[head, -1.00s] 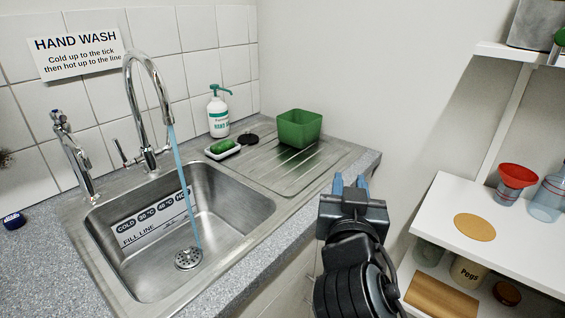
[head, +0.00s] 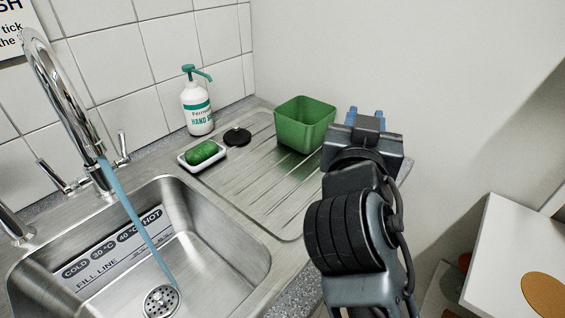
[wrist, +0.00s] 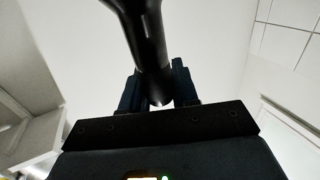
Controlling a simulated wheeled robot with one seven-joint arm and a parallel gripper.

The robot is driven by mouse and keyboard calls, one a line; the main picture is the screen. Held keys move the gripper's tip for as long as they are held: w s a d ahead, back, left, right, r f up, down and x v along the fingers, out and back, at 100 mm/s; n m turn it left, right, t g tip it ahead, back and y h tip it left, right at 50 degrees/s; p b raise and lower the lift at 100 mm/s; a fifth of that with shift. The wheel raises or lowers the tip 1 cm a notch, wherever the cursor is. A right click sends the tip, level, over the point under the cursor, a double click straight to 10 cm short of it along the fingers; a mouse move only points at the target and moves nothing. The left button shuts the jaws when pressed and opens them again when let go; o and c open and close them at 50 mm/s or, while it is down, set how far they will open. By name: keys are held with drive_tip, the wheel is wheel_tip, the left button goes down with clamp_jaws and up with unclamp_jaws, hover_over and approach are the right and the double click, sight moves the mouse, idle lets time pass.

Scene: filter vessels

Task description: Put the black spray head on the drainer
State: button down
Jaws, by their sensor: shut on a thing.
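The black spray head (wrist: 148,45) is gripped between the two dark blue fingers of my gripper (wrist: 157,82) in the wrist view. Its long stem runs up out of the top of that view, so its far end is cut off. In the head view my gripper (head: 366,114) is at the right of the drainer, beside the green tub, with its back to the camera; the spray head is hidden there. The drainer (head: 238,187) is the ridged steel surface right of the sink bowl. Its middle is bare.
A green tub (head: 304,127) stands on the back of the drainer. A black plug (head: 237,137), a soap dish (head: 188,158) with green soap and a hand-wash bottle (head: 197,108) are at the back left. Water runs from the tap (head: 75,95). A white shelf (head: 505,250) is at right.

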drive_tip(key=w+a+f+p, duration=0.1)
drive_tip(key=a+f, duration=1)
drive_tip(key=shift+w+a+p, duration=0.3)
drive_tip(key=shift+w+p, duration=0.05)
drive_tip(key=shift+p, duration=0.05)
drive_tip(key=shift+f+b, duration=0.2)
drive_tip(key=shift+b, duration=0.1)
drive_tip(key=c, duration=0.8)
unclamp_jaws()
drive_tip(key=shift+r, duration=0.1)
drive_tip(key=shift+c, duration=0.2)
drive_tip(key=b+v, duration=0.1)
drive_tip(key=v, duration=0.6)
drive_tip(key=shift+s, duration=0.25)
